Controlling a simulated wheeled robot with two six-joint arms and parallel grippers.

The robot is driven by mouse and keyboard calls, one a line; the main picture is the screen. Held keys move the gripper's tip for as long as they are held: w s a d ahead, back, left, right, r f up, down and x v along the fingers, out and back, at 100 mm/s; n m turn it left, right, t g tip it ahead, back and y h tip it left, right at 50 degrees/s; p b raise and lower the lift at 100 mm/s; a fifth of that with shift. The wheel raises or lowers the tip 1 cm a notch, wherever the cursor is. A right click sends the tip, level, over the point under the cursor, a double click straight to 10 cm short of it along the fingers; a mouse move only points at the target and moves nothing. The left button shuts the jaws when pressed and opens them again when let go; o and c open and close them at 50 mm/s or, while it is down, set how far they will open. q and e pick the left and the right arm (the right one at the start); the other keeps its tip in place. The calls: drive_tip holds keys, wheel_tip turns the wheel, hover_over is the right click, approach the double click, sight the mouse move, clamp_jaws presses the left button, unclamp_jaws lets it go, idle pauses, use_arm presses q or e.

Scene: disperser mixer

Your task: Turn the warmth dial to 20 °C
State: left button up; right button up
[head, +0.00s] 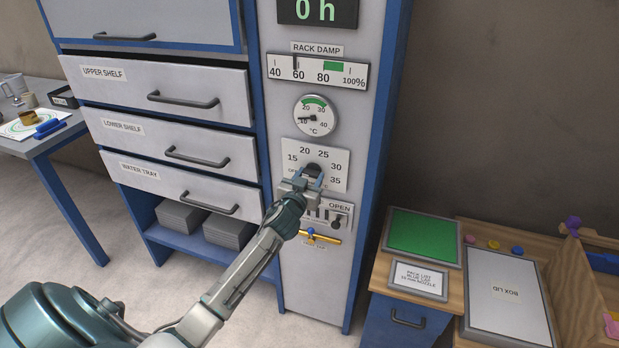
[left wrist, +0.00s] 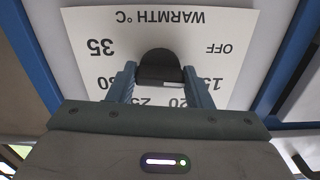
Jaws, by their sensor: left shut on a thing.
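The warmth dial (head: 314,168) is a dark knob on a white plate (head: 329,153) marked 15, 20, 25, 30 and 35, on the cabinet's narrow front column. My left gripper (head: 308,180) reaches up to it from below and is shut on the knob. In the left wrist view the dial (left wrist: 160,66) sits between the two blue-grey fingers, and its plate (left wrist: 228,28) appears upside down with "WARMTH °C", "OFF" and 35 legible. I cannot tell which number the knob points to. The gripper hides the lower left of the plate. My right gripper is not in view.
Above the dial is a round °C gauge (head: 316,116) with its needle near 10. Below are an "OPEN" slider panel (head: 343,208) and a brass valve (head: 323,237). Drawers (head: 180,150) stand at left. A wooden bench (head: 452,278) stands at lower right.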

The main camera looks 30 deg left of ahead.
use_arm(q)
drive_tip(key=m+p, duration=0.1)
drive_tip(key=m, duration=0.5)
drive_tip(key=shift+r+m, duration=0.1)
drive_tip(key=shift+m, duration=0.2)
drive_tip(key=m+p, duration=0.2)
drive_tip(key=m, duration=0.3)
drive_tip(key=shift+m, duration=0.4)
drive_tip(key=o, duration=1)
drive_tip(key=b+v, duration=0.2)
drive_tip(key=v, duration=0.9)
drive_tip(key=shift+b, duration=0.35)
